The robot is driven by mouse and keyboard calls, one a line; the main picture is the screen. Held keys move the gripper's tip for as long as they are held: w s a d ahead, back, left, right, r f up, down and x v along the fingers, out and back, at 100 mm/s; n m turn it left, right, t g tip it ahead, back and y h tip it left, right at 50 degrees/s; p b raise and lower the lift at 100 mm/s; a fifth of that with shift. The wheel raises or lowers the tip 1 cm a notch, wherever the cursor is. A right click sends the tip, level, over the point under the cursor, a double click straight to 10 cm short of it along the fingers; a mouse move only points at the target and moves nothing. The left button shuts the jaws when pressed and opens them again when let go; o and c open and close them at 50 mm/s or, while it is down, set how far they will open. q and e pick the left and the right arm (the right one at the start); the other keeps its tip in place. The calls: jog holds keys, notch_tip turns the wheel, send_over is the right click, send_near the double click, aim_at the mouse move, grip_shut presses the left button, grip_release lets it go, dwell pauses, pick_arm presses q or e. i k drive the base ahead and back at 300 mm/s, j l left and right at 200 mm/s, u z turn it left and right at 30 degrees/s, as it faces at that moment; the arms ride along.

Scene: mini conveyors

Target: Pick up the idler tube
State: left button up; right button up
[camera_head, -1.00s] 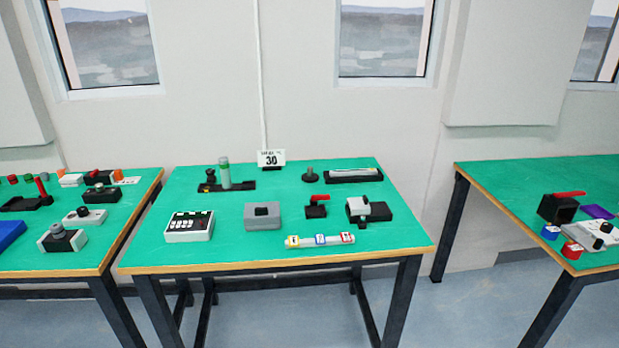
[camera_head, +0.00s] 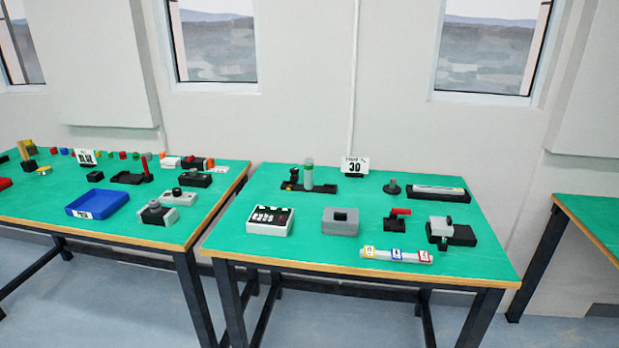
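A pale tube (camera_head: 438,190) lies in a long black holder (camera_head: 462,198) at the back right of the middle table. A grey-green cylinder (camera_head: 308,176) stands upright on a black base (camera_head: 327,188) at the back left of that table. I cannot tell for sure which of them is the idler tube. Neither of my grippers is in view.
The middle green table (camera_head: 300,249) also bears a keypad box (camera_head: 270,221), a grey block (camera_head: 340,221), a red-handled part (camera_head: 396,220) and a labelled strip (camera_head: 397,255). A left table (camera_head: 95,230) holds a blue tray (camera_head: 97,203). A gap separates the right table (camera_head: 598,212).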

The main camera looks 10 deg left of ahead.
aim_at(308, 164)
jog(key=i+j, duration=0.2)
jog(key=i, duration=0.35)
jog(key=i+j, duration=0.2)
jog(key=i, duration=0.35)
